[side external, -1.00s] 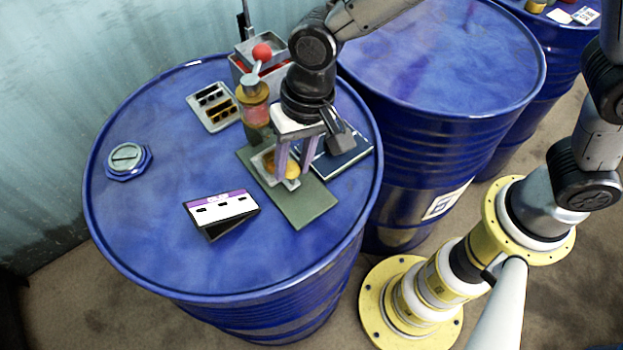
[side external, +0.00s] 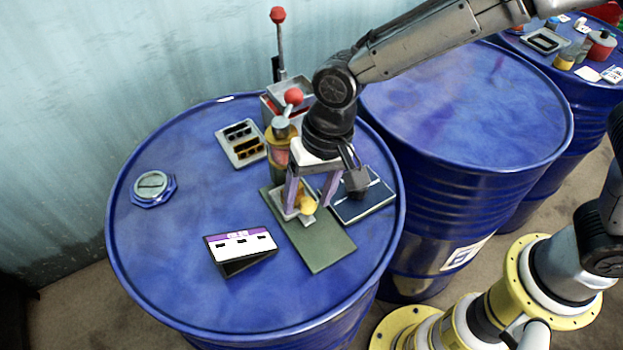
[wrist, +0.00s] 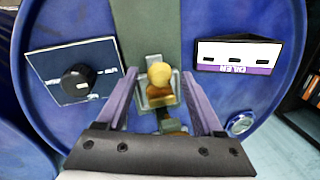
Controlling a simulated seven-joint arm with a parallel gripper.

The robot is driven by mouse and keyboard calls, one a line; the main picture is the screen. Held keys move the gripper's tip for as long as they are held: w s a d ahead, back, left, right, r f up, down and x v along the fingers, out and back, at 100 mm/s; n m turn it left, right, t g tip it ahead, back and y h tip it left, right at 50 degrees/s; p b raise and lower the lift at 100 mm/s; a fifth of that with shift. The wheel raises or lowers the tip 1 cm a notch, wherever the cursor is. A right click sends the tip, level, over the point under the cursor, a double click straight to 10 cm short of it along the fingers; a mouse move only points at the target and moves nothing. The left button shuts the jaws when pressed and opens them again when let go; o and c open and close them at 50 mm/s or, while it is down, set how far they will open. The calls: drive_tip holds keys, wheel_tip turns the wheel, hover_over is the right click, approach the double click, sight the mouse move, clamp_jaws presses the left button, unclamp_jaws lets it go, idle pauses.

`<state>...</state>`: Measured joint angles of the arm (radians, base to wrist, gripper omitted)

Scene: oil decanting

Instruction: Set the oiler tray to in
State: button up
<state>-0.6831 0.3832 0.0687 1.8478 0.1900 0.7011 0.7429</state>
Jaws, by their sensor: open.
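The oiler tray (side external: 285,211) is a small pale metal tray with a round yellow knob (side external: 307,204) at its front. It sits on a grey-green base plate (side external: 322,245), close to the foot of the oiler, which has an amber and reddish body (side external: 280,155) and a red ball lever (side external: 293,96). In the wrist view the tray (wrist: 152,101) and knob (wrist: 159,73) lie between my fingers. My gripper (side external: 309,203) points down over the tray, open, with a finger on each side of the knob and gaps showing. The tray's back end is partly hidden.
A dark blue panel with a black knob (wrist: 76,82) lies beside the plate. A white and purple labelled box (side external: 240,246) stands at the front. A slotted tray (side external: 241,145) and a drum cap (side external: 152,187) are further left. The drum top between them is clear.

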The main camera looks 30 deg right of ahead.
wheel_tip(320, 180, up, 14)
drive_tip(key=d, duration=0.2)
drive_tip(key=shift+s+d+f, duration=0.2)
drive_tip(key=shift+d+f, duration=0.05)
drive_tip(key=shift+d, duration=0.05)
drive_tip(key=s+d+r+m+t, duration=0.15)
drive_tip(key=d+r, duration=0.25)
drive_tip(key=d, duration=0.5)
drive_tip(key=s+d+r+m+t, duration=0.1)
drive_tip(key=s+d+r+t, duration=0.2)
drive_tip(key=d, duration=0.6)
drive_tip(key=s+d+f+n+h, duration=0.2)
drive_tip(key=s+d+f+n, duration=0.2)
drive_tip(key=s+d+f, duration=0.3)
drive_tip(key=s+d, duration=0.2)
drive_tip(key=s, duration=0.2)
drive_tip(key=shift+s+d+n+t, duration=0.2)
drive_tip(key=shift+d+n+t, duration=0.05)
drive_tip(key=shift+n+t, duration=0.1)
